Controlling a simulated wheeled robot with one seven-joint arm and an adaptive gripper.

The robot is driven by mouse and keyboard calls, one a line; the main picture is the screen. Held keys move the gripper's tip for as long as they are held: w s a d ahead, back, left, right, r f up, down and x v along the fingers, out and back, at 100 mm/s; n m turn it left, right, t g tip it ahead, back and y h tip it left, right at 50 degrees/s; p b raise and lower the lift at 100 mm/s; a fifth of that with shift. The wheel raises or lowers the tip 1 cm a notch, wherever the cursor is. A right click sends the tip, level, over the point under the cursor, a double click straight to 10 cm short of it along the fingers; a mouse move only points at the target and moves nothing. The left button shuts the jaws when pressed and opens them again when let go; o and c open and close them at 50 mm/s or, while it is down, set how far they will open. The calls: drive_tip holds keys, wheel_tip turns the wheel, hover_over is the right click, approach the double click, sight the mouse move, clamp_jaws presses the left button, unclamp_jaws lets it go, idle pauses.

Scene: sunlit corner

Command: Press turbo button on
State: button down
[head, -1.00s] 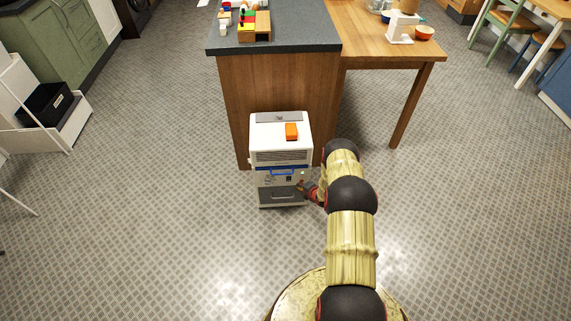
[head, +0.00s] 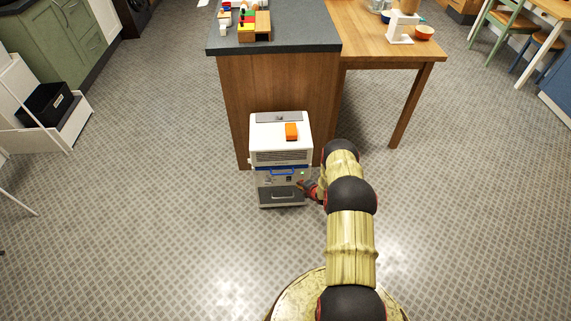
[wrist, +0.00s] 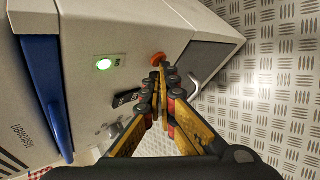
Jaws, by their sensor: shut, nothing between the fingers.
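A white boxy machine (head: 279,156) stands on the floor against the wooden island, with a blue handle bar (head: 283,171) across its front. The small labels are too blurred to read, so I cannot tell which control is turbo. My gripper (wrist: 161,76) is shut and empty, its tips close to the orange-red button; I cannot tell whether they touch it.
The tiled floor (head: 150,220) in front and to the left is clear.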

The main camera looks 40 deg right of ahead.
idle(0.3)
drive_tip(key=shift+s+a, duration=0.25)
drive_tip(key=shift+s, duration=0.15)
drive_tip(key=s+a+p, duration=0.2)
drive_tip(key=s+a, duration=0.1)
drive_tip(key=s, duration=0.2)
idle(0.5)
drive_tip(key=shift+s, duration=0.1)
idle(0.4)
